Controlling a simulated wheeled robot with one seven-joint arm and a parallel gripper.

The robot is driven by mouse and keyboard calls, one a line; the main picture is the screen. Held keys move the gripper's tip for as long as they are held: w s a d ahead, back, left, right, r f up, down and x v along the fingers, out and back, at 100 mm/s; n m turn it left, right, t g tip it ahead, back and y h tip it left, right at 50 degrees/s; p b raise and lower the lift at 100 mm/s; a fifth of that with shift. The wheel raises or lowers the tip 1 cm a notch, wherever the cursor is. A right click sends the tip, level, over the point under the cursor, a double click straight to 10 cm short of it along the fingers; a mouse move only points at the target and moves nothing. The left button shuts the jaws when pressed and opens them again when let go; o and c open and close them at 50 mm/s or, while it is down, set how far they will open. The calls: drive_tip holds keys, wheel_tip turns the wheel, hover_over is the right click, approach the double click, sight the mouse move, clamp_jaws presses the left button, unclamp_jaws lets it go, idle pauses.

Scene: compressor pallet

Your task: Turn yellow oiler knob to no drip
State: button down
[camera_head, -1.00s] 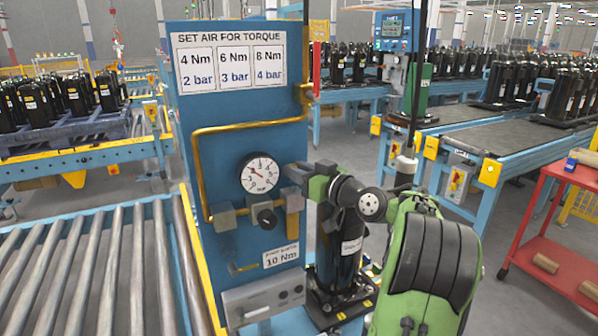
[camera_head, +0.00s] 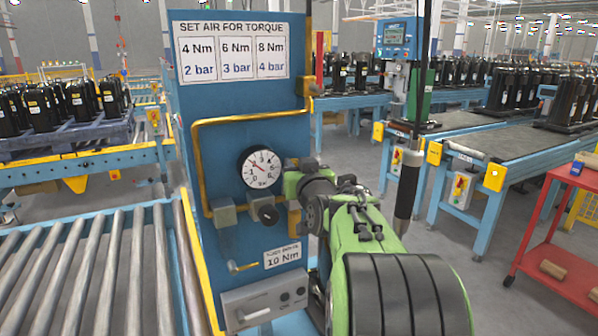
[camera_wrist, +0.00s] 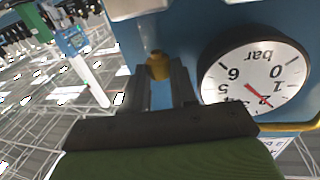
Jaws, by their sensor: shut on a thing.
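The yellow oiler knob (camera_wrist: 159,65) shows in the wrist view between the tips of my gripper (camera_wrist: 160,78), which is shut on it. In the head view my gripper (camera_head: 291,166) is at the right edge of the blue panel, just right of the gauge; its fingers are small there and the knob is hidden. The round white pressure gauge (camera_head: 261,170) has a red needle and also shows upside down in the wrist view (camera_wrist: 255,75). I cannot tell the knob's turn angle.
A torque sign (camera_head: 230,52) is above. A roller conveyor (camera_head: 90,270) is at left, a red cart (camera_head: 550,250) at right. A dark hanging tool (camera_head: 407,190) is close behind my arm.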

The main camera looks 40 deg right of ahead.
drive_tip(key=shift+w+a+m+g+h, duration=0.1)
drive_tip(key=shift+m+g+h, duration=0.3)
drive_tip(key=shift+h, duration=0.2)
drive_tip(key=shift+w+a+m+g+h, duration=0.1)
drive_tip(key=shift+m+g+h, duration=0.2)
drive_tip(key=shift+m+h, duration=0.25)
drive_tip(key=c, duration=0.9)
unclamp_jaws()
drive_tip(key=shift+s+d, duration=0.1)
drive_tip(key=shift+s, duration=0.05)
drive_tip(key=shift+a, duration=0.2)
